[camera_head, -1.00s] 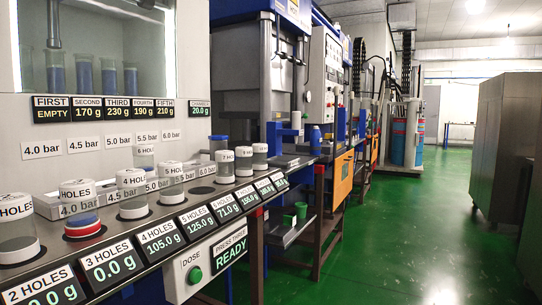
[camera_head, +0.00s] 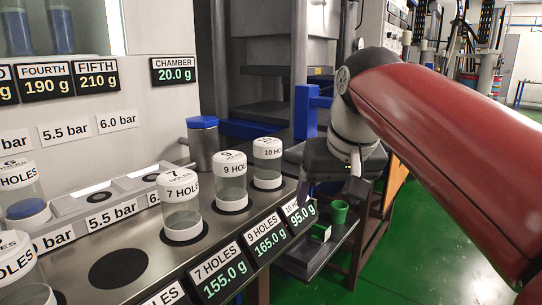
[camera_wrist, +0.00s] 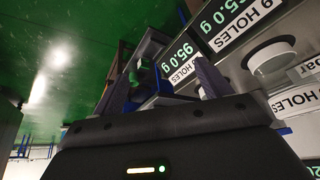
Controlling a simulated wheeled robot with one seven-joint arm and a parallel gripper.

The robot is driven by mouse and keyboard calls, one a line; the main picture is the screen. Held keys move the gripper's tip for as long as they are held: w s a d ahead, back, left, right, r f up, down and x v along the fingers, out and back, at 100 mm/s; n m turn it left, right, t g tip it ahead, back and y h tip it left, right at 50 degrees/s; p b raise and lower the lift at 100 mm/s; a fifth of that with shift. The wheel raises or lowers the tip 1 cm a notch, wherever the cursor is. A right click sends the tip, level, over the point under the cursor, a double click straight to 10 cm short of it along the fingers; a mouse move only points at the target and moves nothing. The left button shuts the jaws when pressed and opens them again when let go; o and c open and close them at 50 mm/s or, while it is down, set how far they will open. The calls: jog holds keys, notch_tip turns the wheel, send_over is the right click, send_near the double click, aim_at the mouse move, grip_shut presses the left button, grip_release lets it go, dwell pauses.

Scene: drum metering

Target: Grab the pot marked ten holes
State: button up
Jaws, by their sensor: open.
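The pot marked 10 HOLES (camera_head: 267,165) is a clear jar with a white lid. It stands upright in the far spot at the end of the metal shelf, behind a display reading 95.0 g (camera_head: 303,211). My gripper shows in the wrist view (camera_wrist: 160,80), open, with nothing seen between its fingers.
The 9 HOLES pot (camera_head: 231,182) and the 7 HOLES pot (camera_head: 180,206) stand left of the target. An empty dark spot (camera_head: 118,268) lies nearer. A blue-lidded grey canister (camera_head: 203,142) stands behind.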

aim_at(265, 143)
jog(key=shift+n+g, duration=0.3)
jog(key=shift+n, duration=0.4)
jog(key=w+a+r, duration=0.8)
jog(key=a+r, duration=0.1)
jog(key=shift+w+a, duration=0.2)
jog(key=shift+w, duration=0.05)
jog(key=shift+w+a+r, duration=0.1)
jog(key=shift+a+r, duration=0.05)
jog(key=shift+a, duration=0.4)
jog(key=shift+x, duration=1.15)
jog(key=shift+d+b+x, duration=0.15)
jog(key=shift+b+x, duration=0.45)
jog(key=shift+x, duration=0.75)
jog(key=shift+d+b+x, duration=0.1)
jog(key=shift+b+x, duration=0.5)
jog(key=shift+x, duration=0.8)
jog(key=shift+w+r, duration=0.1)
jog(key=shift+c, duration=0.5)
jog(key=c, duration=1.1)
